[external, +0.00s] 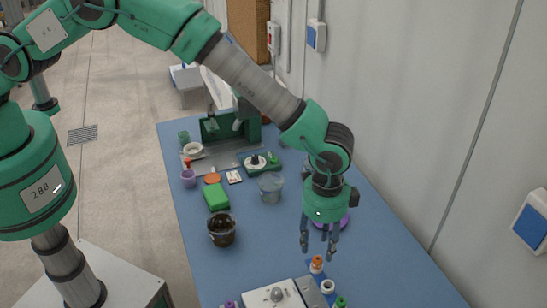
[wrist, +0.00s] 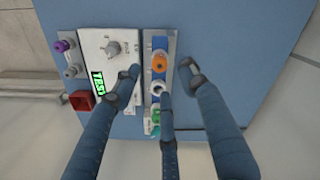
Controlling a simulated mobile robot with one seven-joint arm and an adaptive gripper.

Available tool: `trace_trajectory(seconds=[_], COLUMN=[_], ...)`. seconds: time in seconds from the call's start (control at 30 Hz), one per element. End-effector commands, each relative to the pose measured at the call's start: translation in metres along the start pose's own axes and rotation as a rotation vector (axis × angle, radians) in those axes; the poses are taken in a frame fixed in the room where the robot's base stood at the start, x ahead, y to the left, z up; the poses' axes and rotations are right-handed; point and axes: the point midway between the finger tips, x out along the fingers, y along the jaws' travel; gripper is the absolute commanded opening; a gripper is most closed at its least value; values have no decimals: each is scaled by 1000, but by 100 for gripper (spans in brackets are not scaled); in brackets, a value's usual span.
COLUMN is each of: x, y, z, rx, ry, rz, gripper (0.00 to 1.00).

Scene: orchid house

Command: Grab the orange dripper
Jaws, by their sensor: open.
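The orange dripper (external: 317,264) is a small orange-topped piece with a pale lower part, near the front of the blue table. In the wrist view the orange dripper (wrist: 159,61) sits at the upper end of a narrow strip, in a row with a white-and-grey piece (wrist: 158,89) and a green one (wrist: 154,115). My gripper (external: 318,247) points down just above and behind the dripper, its fingers spread and empty. In the wrist view my gripper (wrist: 160,76) has fingertips on both sides of the orange top, apart from it as far as I can tell.
A white box with a grey knob (external: 277,294) stands left of the strip. A dark pot (external: 222,230), a green block (external: 217,196) and a clear beaker (external: 271,187) stand farther back. A purple dish (external: 345,222) is partly behind my gripper. The table's right side is clear.

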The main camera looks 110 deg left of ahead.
Motion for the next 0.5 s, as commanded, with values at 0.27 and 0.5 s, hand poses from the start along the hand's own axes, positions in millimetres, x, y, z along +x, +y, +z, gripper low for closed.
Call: trace_trajectory(seconds=[0.27, 0.5], x=[10, 30], y=[0, 1], z=[0, 0], rx=[0, 0], ry=[-2, -1], rz=[0, 0], gripper=[43, 43])
